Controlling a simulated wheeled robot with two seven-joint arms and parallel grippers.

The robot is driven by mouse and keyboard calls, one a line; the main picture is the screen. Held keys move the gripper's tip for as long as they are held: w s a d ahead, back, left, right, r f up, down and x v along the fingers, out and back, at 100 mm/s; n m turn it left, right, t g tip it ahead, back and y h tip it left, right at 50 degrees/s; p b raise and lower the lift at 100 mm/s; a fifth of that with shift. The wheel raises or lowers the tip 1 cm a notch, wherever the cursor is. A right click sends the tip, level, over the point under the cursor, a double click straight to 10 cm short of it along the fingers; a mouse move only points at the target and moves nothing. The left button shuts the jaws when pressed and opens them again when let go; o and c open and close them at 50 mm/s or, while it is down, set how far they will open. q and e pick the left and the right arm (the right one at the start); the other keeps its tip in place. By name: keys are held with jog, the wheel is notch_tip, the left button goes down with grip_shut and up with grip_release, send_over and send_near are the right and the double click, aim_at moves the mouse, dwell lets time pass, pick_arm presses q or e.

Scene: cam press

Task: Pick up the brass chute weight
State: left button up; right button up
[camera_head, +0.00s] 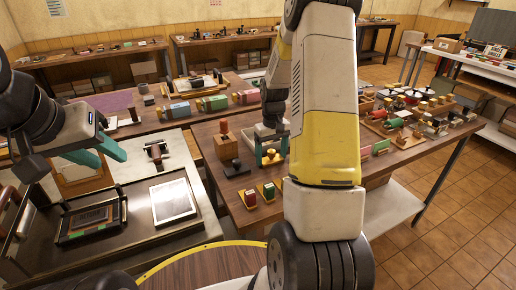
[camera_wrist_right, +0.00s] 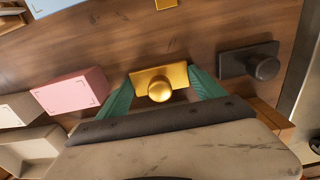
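The brass chute weight, a round brass knob on a flat brass plate, shows in the right wrist view (camera_wrist_right: 160,88) and appears to rest on the wooden table. My right gripper (camera_wrist_right: 160,82) straddles it, with one teal finger close beside each side of the plate. I cannot tell whether the fingers touch it. In the head view my right gripper (camera_head: 271,146) is low over the table's left part, with brass visible between its fingers. My left gripper (camera_head: 105,154) is open and empty above the metal bench at left.
A black knobbed block (camera_wrist_right: 250,62) sits right of the weight and a pink block (camera_wrist_right: 72,92) left of it. Another brass piece (camera_wrist_right: 165,4) lies beyond. A wooden block with a red knob (camera_head: 225,142) and small stamps (camera_head: 249,198) stand nearby. My right arm hides the table's middle.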

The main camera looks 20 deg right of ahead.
jog(key=c, duration=1.3)
